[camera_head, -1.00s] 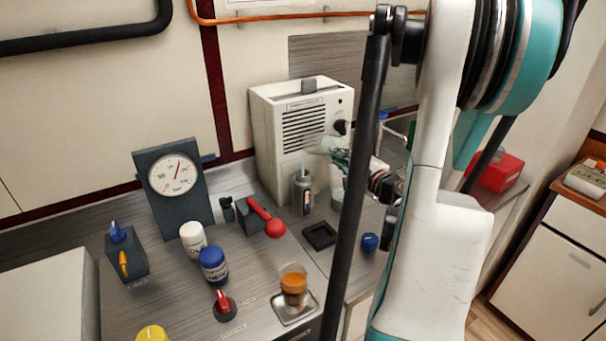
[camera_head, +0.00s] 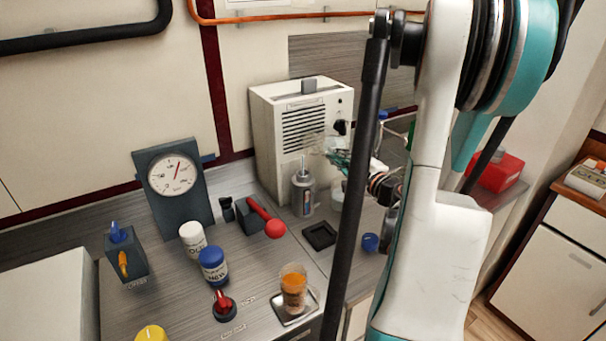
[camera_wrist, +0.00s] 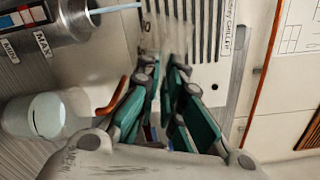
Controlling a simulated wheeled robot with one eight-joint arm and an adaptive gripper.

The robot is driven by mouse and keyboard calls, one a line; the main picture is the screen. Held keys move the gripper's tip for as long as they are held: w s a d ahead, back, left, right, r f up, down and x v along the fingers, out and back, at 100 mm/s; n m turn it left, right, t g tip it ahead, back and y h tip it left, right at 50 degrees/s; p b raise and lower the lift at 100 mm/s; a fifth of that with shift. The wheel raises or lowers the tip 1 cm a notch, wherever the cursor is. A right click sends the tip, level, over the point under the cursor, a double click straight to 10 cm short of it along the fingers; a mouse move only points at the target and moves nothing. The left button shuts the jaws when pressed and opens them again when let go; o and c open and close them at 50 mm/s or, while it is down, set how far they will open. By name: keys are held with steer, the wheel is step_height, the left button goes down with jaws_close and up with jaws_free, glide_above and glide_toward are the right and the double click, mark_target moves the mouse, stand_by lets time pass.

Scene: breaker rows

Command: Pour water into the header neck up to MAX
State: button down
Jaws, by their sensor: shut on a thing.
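The grey header tank (camera_head: 303,197) stands upright in front of the white chiller, with a narrow neck on top. In the wrist view the tank (camera_wrist: 75,22) appears sideways, with a MAX label and a gauge window; its level is not clear. My gripper (camera_head: 346,160) is right of and above the neck. In the wrist view my gripper (camera_wrist: 165,72) is shut on a clear vessel (camera_wrist: 165,35), which shows faintly in the head view (camera_head: 325,145), tilted toward the neck. A thin pale-blue stream (camera_wrist: 118,7) runs to the neck.
The white chiller (camera_head: 292,132) stands close behind the tank. A translucent cup (camera_wrist: 45,115) is beside the tank. A red-knobbed lever (camera_head: 273,228), a black square holder (camera_head: 319,236) and a glass of orange-brown liquid (camera_head: 293,290) stand in front. A gauge (camera_head: 172,175) is at left.

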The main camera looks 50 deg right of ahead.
steer(key=shift+w+a+f+n+t+b, duration=0.1)
steer(key=shift+a+f+n+t+b, duration=0.15)
steer(key=shift+n, duration=0.35)
steer(key=shift+w+a+f+n+t+b, duration=0.15)
steer(key=shift+a+f+n+b, duration=0.15)
steer(key=shift+n, duration=0.3)
stand_by(3.0)
steer(key=shift+s+d, duration=0.1)
